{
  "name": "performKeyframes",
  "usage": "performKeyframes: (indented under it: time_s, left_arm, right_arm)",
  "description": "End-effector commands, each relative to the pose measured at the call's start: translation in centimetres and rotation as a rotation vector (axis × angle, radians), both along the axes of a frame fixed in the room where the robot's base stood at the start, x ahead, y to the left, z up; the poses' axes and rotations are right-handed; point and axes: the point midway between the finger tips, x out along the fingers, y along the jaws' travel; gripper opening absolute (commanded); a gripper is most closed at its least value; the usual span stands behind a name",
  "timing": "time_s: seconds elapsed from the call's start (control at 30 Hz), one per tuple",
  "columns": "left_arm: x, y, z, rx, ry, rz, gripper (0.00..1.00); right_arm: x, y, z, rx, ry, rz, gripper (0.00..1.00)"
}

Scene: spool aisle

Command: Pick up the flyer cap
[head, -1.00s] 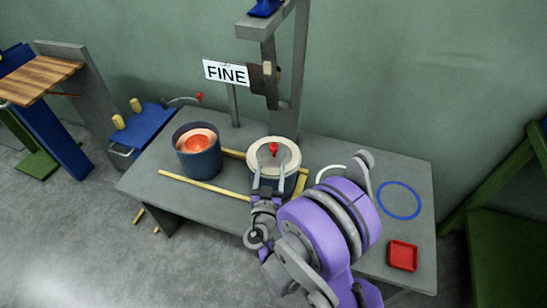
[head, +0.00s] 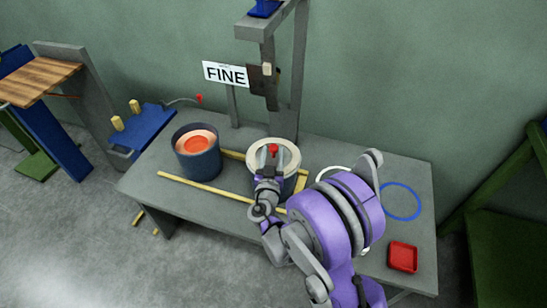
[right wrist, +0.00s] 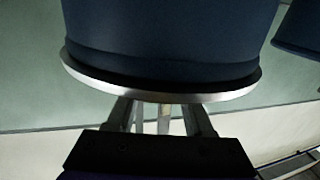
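I take the small red piece (head: 273,148) on top of the round pale-topped, dark-sided can (head: 291,150) to be the flyer cap. In the head view my right gripper (head: 272,153) reaches over the can's top, one fingertip on each side of the red piece. The fingers are apart, but I cannot tell whether they press on it. In the right wrist view the fingers (right wrist: 163,112) pass the can's silver rim (right wrist: 160,97), and a pale post shows between them. The red piece is hidden there. My left gripper is not in view.
A dark pot (head: 202,165) with a glowing orange inside stands left of the can. Yellow strips (head: 205,187) lie on the grey table (head: 330,150). A grey post (head: 297,70) rises behind. A blue ring (head: 400,202) and red tray (head: 403,256) lie at the right.

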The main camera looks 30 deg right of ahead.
Motion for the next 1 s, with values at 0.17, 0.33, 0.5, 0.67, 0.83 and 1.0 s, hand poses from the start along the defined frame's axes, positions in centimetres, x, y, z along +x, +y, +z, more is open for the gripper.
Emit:
performKeyframes:
  time_s: [0.17, 0.33, 0.5, 0.67, 0.83, 1.0]
  left_arm:
    - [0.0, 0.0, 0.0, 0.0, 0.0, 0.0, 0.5]
    - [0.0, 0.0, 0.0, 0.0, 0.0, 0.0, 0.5]
    - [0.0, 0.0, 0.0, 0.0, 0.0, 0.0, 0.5]
    - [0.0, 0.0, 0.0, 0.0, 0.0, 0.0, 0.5]
    - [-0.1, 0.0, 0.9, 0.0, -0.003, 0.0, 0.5]
    - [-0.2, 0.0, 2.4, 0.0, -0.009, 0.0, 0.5]
  right_arm:
    - [0.0, 0.0, 0.0, 0.0, 0.0, 0.0, 0.17]
    - [0.0, 0.0, 0.0, 0.0, 0.0, 0.0, 0.0]
    - [0.0, 0.0, 0.0, -0.001, 0.001, 0.0, 0.0]
    - [0.0, 0.0, 0.1, -0.001, 0.001, 0.0, 0.0]
    - [-0.1, 0.0, 2.0, -0.001, -0.001, 0.0, 0.0]
    - [-0.1, 0.0, 5.6, -0.001, -0.002, 0.0, 0.0]
